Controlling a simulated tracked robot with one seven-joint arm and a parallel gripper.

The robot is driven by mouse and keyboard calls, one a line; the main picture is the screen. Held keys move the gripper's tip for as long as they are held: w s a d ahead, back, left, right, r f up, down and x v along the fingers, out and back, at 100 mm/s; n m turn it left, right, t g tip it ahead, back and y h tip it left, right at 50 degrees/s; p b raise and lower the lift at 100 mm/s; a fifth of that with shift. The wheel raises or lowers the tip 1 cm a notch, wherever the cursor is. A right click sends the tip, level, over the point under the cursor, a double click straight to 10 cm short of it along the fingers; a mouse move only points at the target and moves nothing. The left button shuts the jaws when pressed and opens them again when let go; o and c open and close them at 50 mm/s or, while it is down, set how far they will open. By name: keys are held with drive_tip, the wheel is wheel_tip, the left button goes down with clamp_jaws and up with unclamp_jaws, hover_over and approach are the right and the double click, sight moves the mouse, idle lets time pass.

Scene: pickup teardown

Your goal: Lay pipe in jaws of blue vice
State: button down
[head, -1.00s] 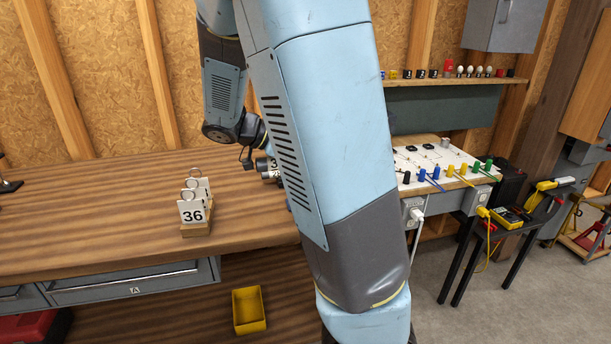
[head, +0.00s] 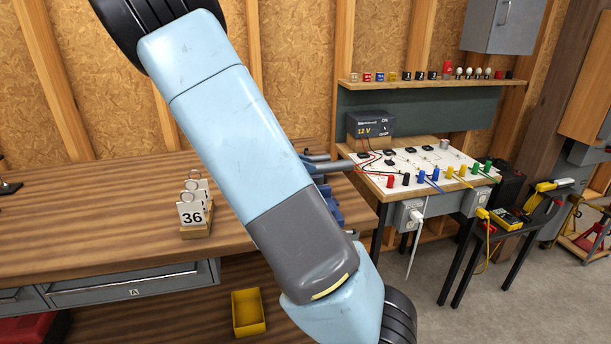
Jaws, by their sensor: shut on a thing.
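Part of the blue vice (head: 331,207) shows at the right end of the workbench, just right of my arm. A grey round bar (head: 336,166), which looks like the pipe, juts out to the right from behind my arm, above the visible blue part. Its left end is hidden. I cannot tell whether it lies in the jaws, is held above them or is part of the vice. My gripper is not visible; my large pale blue arm crosses the middle of the view and covers much of the vice.
A wooden stand with number cards (head: 193,216), the front one marked 36, stands on the workbench (head: 90,235). A yellow bin (head: 249,312) sits below. A white circuit board (head: 418,165) with a power supply (head: 370,124) is close right of the bar.

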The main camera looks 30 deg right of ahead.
drive_tip(key=shift+w+d+f, duration=0.25)
drive_tip(key=shift+w+f, duration=0.1)
drive_tip(key=shift+f, duration=1.65)
drive_tip(key=shift+s+a+f, duration=0.1)
drive_tip(key=shift+s+f, duration=0.05)
drive_tip(key=shift+f, duration=0.25)
